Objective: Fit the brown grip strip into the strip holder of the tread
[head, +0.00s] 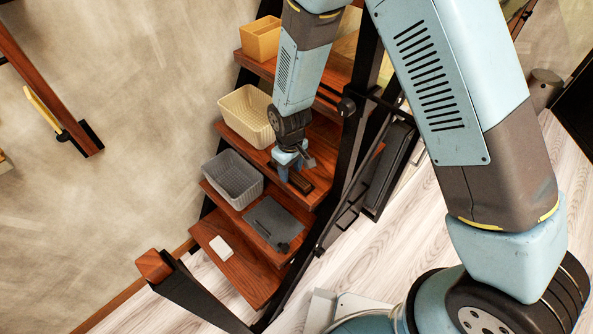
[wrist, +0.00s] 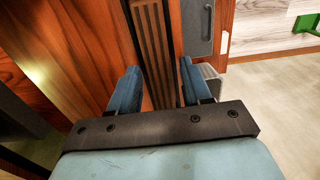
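The brown grip strip (wrist: 153,45), with dark lengthwise grooves, runs away from me between my fingertips in the wrist view. Dark edging borders it, and I cannot tell whether that edging is the strip holder. In the head view a dark narrow piece (head: 301,183) lies on the wooden tread (head: 322,187) beside my fingers. My gripper (wrist: 160,85) has its blue fingers apart, one on each side of the strip; no firm contact shows. It also shows low over that tread in the head view (head: 294,170). The strip's near end is hidden behind my gripper body.
A cream basket (head: 245,112) stands on the same tread, left of my gripper. A grey basket (head: 232,177) and a grey plate (head: 271,221) are on the tread below. A yellow bin (head: 261,40) stands higher. A dark stair stringer and rail (head: 352,165) run close on the right.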

